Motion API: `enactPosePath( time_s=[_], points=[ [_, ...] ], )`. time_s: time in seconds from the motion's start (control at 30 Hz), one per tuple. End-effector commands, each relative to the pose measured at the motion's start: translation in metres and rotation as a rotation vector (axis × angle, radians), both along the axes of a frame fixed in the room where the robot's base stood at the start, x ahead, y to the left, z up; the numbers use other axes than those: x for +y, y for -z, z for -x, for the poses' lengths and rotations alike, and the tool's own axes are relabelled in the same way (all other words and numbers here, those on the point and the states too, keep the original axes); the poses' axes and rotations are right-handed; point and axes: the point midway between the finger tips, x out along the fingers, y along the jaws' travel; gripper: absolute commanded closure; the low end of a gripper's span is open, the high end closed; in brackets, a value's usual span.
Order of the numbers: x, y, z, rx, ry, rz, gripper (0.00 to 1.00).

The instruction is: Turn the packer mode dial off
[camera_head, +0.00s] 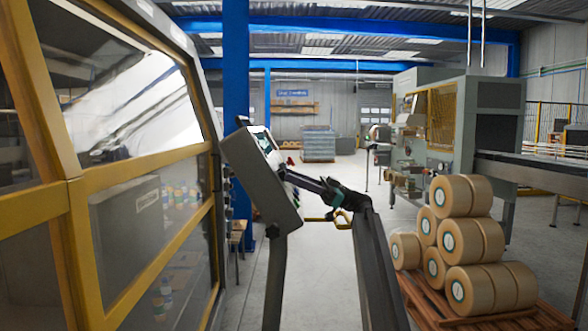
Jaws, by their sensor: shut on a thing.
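The grey control panel (258,180) stands tilted on a post in the middle of the view, seen mostly from its side and back. A screen (264,143) shows at its upper end and a small red button (291,160) on its edge-on face. My arm reaches in from the lower right. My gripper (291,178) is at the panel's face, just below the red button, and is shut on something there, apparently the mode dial. The dial itself is too small and hidden by the jaws to make out, so its setting cannot be read.
The packer's yellow-framed enclosure (140,158) with clear panes fills the left side, close to the panel. Large tape rolls (461,196) are stacked on a wooden pallet (441,312) at the right. A grey machine (497,112) stands behind them. The floor beyond the panel is open.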

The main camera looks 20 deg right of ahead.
Motion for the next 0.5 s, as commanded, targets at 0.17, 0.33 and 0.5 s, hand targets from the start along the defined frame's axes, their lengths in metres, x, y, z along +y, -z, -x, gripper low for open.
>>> enactPosePath(
  time_s=[0.17,0.33,0.5],
  points=[
    [0.0005,-0.0028,0.0,-0.02,-0.016,0.009,0.92],
    [0.0005,-0.0008,-0.0002,-0.031,-0.025,0.014,0.92],
    [0.0006,0.0006,-0.0003,-0.037,-0.027,0.016,0.92]
  ],
)
